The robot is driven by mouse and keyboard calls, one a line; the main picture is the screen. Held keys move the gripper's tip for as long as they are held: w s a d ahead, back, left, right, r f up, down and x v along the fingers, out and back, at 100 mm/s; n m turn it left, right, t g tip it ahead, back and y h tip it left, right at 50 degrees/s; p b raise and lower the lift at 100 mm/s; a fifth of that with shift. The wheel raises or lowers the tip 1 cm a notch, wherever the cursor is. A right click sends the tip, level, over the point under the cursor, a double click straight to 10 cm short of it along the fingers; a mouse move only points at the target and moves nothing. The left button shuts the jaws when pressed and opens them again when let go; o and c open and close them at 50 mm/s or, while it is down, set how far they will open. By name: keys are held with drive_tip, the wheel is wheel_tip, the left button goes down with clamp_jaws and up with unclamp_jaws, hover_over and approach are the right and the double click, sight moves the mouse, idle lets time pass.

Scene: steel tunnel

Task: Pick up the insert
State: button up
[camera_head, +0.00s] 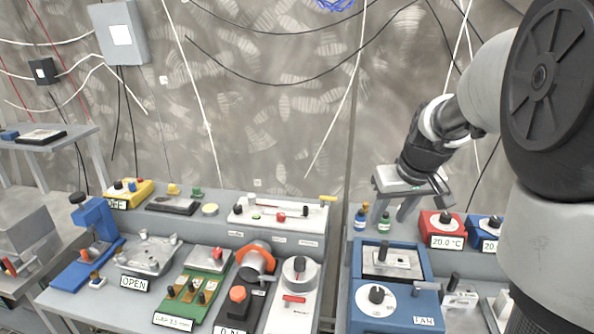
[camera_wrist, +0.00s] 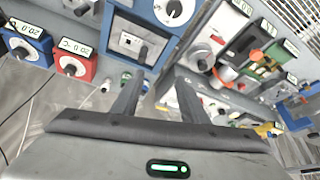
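I cannot tell for certain which thing is the insert. My gripper (camera_head: 407,204) hangs above the back of the right bench, well away from these. In the wrist view my gripper (camera_wrist: 160,78) has two fingers apart, with nothing visible between them.
A green gauge board (camera_head: 197,290), a black unit with an orange ring (camera_head: 256,262) and a white dial unit (camera_head: 293,295) crowd the left bench. Blue box units (camera_head: 395,308), small bottles (camera_head: 383,221) and a red temperature box (camera_head: 441,228) stand on the right. A gap separates the benches.

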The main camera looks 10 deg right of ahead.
approach(386, 243)
drive_tip(key=shift+m, duration=0.3)
drive_tip(key=x, duration=0.6)
drive_tip(key=shift+s+f, duration=0.15)
drive_tip(key=shift+f, duration=0.05)
drive_tip(key=shift+p+x, duration=0.45)
drive_tip(key=shift+x, duration=2.55)
drive_tip(key=shift+a, duration=0.1)
clamp_jaws()
drive_tip(key=shift+r, duration=0.1)
